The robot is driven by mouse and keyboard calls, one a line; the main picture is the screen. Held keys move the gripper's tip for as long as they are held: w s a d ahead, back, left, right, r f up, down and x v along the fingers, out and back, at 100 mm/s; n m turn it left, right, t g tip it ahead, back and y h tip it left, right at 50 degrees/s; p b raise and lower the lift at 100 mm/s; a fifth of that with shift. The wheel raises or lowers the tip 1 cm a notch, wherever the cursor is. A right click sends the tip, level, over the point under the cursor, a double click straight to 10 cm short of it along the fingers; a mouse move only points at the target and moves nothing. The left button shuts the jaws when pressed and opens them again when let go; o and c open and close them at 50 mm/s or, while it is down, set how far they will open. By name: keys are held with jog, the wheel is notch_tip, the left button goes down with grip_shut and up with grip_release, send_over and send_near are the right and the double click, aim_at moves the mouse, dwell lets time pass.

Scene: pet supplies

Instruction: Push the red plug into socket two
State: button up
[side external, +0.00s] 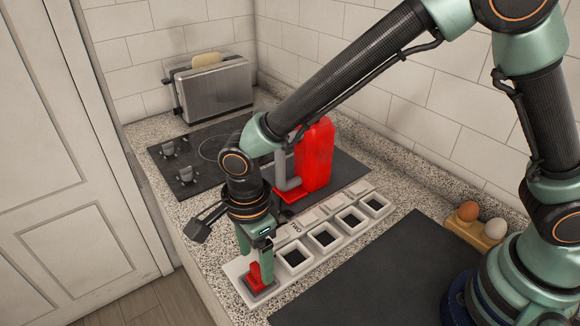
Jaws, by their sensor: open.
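The red plug (256,281) is at the near-left end of a white socket strip (234,272), low in or on the end socket. I cannot tell how deep it sits. My gripper (258,272) points down over it, open, with its green fingers around the plug's upper part, partly hiding it. Whether the fingers touch the plug is unclear. The strip's other sockets are dark square openings in a row running back to the right, and they look empty.
A toaster (213,88) is at the back left. A dark mat (370,280) lies at right front. Eggs in a wooden holder (473,233) are at the right.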

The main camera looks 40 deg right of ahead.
aim_at(257, 268)
jog(key=shift+f, duration=1.4)
grip_shut()
jog(key=shift+r, duration=0.1)
notch_tip(257, 268, up, 19)
jog(key=d+f, duration=0.5)
jog(key=d, duration=0.3)
jog(key=d+f, duration=0.5)
jog(key=d, duration=0.3)
jog(key=shift+d+f, duration=0.3)
jog(key=shift+d, duration=0.05)
